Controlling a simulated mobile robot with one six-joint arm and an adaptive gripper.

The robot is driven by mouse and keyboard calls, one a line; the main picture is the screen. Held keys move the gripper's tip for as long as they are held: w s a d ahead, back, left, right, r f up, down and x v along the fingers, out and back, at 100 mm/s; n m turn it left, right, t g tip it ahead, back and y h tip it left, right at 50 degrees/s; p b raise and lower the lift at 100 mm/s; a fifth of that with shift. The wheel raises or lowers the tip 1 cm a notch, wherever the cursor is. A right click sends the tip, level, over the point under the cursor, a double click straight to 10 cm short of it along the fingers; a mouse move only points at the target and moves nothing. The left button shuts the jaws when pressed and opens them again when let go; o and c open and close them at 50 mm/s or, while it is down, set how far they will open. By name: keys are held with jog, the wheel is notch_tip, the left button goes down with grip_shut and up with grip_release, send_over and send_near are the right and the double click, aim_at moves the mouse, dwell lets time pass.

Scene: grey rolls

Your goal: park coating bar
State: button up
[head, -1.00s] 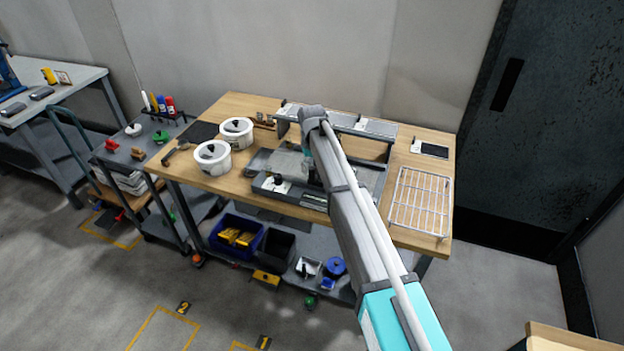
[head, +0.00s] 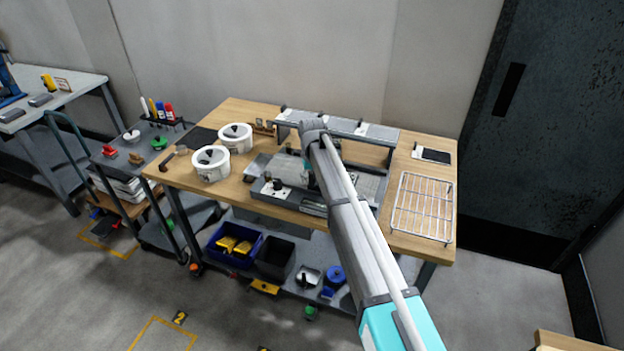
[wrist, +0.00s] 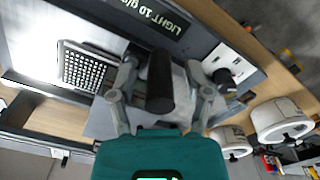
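A black cylindrical handle (wrist: 160,82), which looks like the coating bar's grip, stands between my gripper's fingers (wrist: 163,75) in the wrist view. The fingers are spread on both sides, with gaps showing beside the handle. The bar's lower part is hidden. In the head view my gripper (head: 309,178) hangs over the grey coating station (head: 262,163) on the wooden bench and is mostly hidden by my arm. A dark label reading "LIGHT 10 g" (wrist: 160,15) lies just beyond the handle. A raised grey rack (head: 340,128) stands behind the station.
Two white tubs (head: 211,176) stand left on the bench (head: 405,238). A wire rack (head: 423,207) lies at the right, with a dark-screened device (head: 436,156) behind it. A cart (head: 128,160) with pens stands left. Bins (head: 233,262) sit on the lower shelf.

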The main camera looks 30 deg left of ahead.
grip_shut()
jog(key=shift+d, duration=0.15)
